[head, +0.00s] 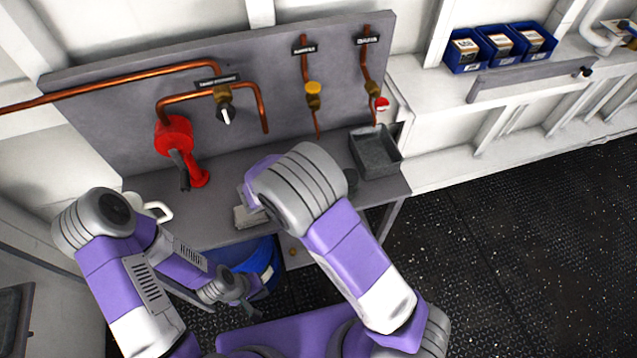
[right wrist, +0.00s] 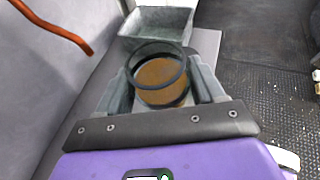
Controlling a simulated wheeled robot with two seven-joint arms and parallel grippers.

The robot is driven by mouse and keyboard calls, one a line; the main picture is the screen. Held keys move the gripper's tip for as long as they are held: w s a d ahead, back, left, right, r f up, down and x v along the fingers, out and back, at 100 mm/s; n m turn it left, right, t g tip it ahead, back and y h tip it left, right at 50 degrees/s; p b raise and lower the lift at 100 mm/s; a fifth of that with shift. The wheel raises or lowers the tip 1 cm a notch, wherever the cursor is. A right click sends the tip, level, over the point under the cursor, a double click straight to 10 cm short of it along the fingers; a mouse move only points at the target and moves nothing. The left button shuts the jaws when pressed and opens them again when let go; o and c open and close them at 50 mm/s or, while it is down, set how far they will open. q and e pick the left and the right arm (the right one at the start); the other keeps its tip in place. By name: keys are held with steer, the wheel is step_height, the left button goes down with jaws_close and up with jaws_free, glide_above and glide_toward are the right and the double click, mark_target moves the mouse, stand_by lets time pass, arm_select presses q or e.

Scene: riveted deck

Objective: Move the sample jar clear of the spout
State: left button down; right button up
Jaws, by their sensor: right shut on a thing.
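The sample jar (right wrist: 160,76) is a round, clear, dark-rimmed vessel with brown contents. In the right wrist view my right gripper (right wrist: 165,88) is shut on it, one finger on each side. In the head view my right arm hides that gripper; a dark round piece (head: 351,180) beside the arm may be the jar. A copper pipe end, likely the spout (right wrist: 62,32), shows at the upper left of the right wrist view, apart from the jar. My left gripper (head: 251,301) is low in front of the bench, open and empty.
A grey metal tray (head: 375,158) stands on the bench just beyond the jar. A red fixture (head: 176,137) and copper pipes with valves (head: 313,95) are on the grey panel. A white mug (head: 155,208) stands at left. A blue bin (head: 248,256) is below the bench.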

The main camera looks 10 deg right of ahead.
steer(key=f, duration=0.3)
steer(key=f+b, duration=0.1)
steer(key=f, duration=0.1)
steer(key=shift+s+f, duration=0.25)
steer(key=shift+f, duration=0.1)
steer(key=shift+w+f, duration=0.1)
steer(key=shift+f, duration=2.05)
steer(key=shift+b, duration=0.3)
steer(key=shift+f, duration=0.15)
steer(key=o, duration=1.2)
steer(key=v, duration=1.2)
steer(key=shift+a+r+p, duration=0.1)
steer(key=shift+r+p, duration=0.15)
steer(key=shift+p, duration=0.1)
